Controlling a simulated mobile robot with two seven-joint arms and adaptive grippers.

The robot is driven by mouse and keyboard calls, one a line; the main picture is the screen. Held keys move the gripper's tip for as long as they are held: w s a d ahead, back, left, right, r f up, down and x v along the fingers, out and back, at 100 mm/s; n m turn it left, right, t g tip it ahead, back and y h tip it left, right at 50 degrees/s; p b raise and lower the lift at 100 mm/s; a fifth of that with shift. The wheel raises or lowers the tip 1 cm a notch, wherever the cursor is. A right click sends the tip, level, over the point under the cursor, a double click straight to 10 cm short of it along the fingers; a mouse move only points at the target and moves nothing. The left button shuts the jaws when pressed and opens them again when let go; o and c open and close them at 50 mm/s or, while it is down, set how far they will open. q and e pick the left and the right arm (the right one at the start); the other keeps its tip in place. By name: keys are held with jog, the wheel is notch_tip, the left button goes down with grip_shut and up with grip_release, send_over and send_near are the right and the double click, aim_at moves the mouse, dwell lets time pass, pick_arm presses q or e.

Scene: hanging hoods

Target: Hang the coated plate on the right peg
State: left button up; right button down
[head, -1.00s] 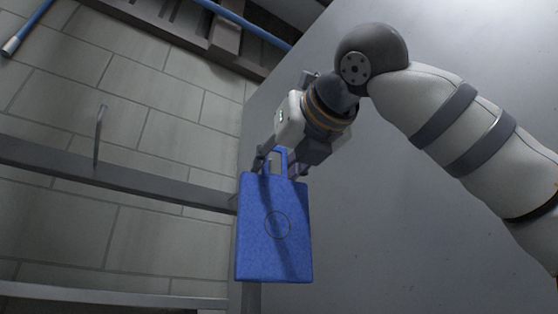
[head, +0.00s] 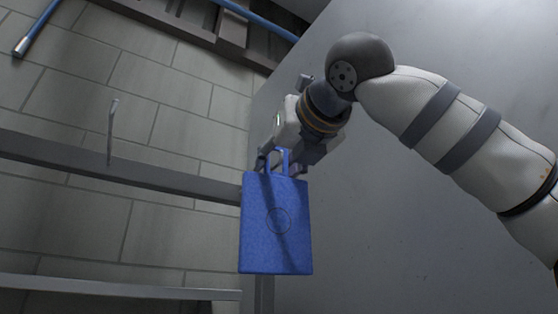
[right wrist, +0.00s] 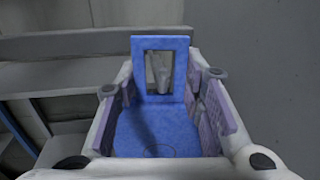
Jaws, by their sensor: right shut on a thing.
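The coated plate (head: 262,243) is a blue rectangular plate with a circle mark and a looped handle on top. It hangs upright from my right gripper (head: 279,163), which is shut on it near the handle. In the right wrist view the plate (right wrist: 150,125) lies between the two finger pads, with its window-like handle opening beyond them. A pale upright piece (right wrist: 158,75) shows through that opening; I cannot tell whether it is a peg. One thin metal peg (head: 111,132) stands on the rail, left of the plate. No other peg shows clearly. My left gripper is out of view.
The grey rail (head: 165,179) runs across the brick wall and ends behind the plate. A lower rail (head: 120,290) runs below it. A large grey panel (head: 400,225) fills the right. A blue bar (head: 38,27) is at the upper left.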

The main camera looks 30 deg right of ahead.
jog(key=shift+f, duration=1.3)
jog(key=c, duration=1)
grip_release()
jog(key=s, duration=0.8)
jog(key=s+a, duration=0.1)
jog(key=s, duration=0.3)
